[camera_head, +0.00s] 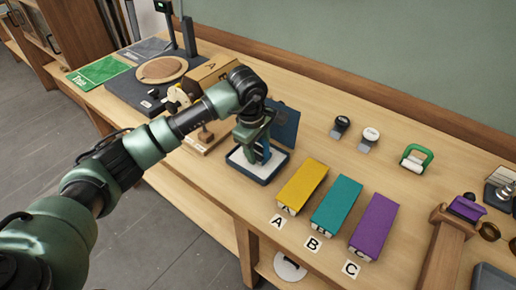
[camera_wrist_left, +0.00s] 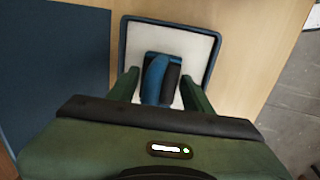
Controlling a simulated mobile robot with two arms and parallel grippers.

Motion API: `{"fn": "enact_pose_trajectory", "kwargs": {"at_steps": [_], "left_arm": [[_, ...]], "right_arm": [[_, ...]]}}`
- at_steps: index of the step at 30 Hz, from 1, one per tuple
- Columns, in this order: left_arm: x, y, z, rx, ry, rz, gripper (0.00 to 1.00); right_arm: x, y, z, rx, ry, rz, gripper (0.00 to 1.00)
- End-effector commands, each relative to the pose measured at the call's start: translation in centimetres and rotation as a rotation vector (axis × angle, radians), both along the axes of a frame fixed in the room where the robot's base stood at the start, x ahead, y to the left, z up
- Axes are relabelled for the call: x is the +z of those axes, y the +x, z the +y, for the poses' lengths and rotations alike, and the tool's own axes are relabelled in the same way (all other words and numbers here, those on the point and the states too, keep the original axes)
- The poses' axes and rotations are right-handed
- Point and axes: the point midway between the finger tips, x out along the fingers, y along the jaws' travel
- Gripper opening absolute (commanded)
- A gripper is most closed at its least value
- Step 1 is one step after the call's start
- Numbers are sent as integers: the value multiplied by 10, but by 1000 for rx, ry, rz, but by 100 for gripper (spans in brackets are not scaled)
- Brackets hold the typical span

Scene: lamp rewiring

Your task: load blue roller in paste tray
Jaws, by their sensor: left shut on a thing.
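The paste tray (camera_head: 254,178) is a dark blue square tray with a white inside, on the table near its front edge. It also shows in the left wrist view (camera_wrist_left: 204,50). My left gripper (camera_head: 256,150) is over the tray, pointing down. In the left wrist view its two fingers are shut on the blue roller (camera_wrist_left: 154,76), on either side of it. The roller's blue handle and dark cylinder show over the white paste. I cannot tell whether the roller touches the paste. My right gripper is not in view.
A dark blue panel (camera_head: 285,124) stands behind the tray. Yellow (camera_head: 303,186), teal (camera_head: 337,204) and purple (camera_head: 374,226) blocks stand to the right, by cards A, B and C.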

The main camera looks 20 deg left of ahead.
Motion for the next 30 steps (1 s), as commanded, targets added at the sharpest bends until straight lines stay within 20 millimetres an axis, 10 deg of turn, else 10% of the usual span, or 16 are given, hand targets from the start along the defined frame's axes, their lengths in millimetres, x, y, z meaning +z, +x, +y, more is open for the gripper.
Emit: {"fn": "enact_pose_trajectory", "kwargs": {"at_steps": [14, 30], "left_arm": [[-1, -2, 0, -1, 1, 6, 12], [42, 0, 0, 1, 1, 1, 12]], "right_arm": [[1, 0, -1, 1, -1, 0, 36], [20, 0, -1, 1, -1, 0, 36]]}}
